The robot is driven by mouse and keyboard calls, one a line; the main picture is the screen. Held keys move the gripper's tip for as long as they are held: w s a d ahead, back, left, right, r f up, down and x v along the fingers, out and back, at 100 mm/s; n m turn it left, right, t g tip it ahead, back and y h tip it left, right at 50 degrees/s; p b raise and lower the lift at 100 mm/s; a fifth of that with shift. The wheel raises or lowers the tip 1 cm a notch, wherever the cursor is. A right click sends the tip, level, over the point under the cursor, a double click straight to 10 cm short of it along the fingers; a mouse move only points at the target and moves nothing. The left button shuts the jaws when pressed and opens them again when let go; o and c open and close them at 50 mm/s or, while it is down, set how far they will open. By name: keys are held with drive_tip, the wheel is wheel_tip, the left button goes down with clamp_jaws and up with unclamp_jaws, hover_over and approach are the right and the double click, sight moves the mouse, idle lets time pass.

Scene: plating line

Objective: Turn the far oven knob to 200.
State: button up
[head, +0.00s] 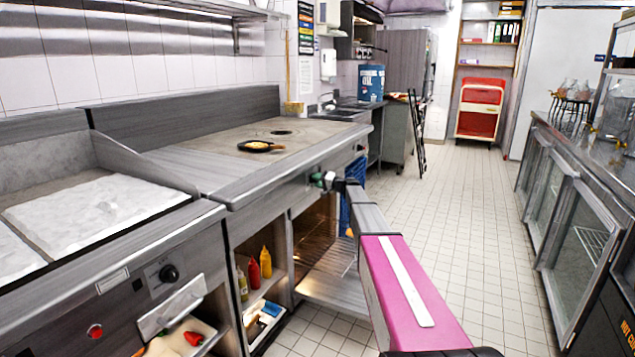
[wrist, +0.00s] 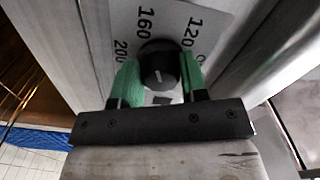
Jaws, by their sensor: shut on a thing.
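The oven knob (wrist: 157,58) is round and black with a short white mark on its face. It sits on a pale dial plate (wrist: 172,22) printed with 120, 160 and 200. My gripper (wrist: 160,78) has green fingers, one on each side of the knob, and is shut on it. In the head view my gripper (head: 325,181) is at the front panel of the range (head: 240,190), and the knob is hidden there.
A nearer black knob (head: 169,273) is on the griddle's front. A pan (head: 260,146) with food stands on the range top. The oven cavity (head: 325,240) is below my gripper, beside a shelf with bottles (head: 265,262). The tiled aisle (head: 450,200) is clear to the right.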

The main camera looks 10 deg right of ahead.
drive_tip(key=n, duration=0.7)
drive_tip(key=shift+w+a, duration=0.25)
drive_tip(key=shift+w, duration=0.15)
drive_tip(key=n, duration=0.6)
drive_tip(key=shift+w, duration=0.1)
drive_tip(key=shift+n, duration=0.3)
drive_tip(key=o, duration=0.9)
drive_tip(key=shift+d, duration=0.1)
drive_tip(key=shift+f, duration=0.1)
drive_tip(key=shift+s, duration=0.2)
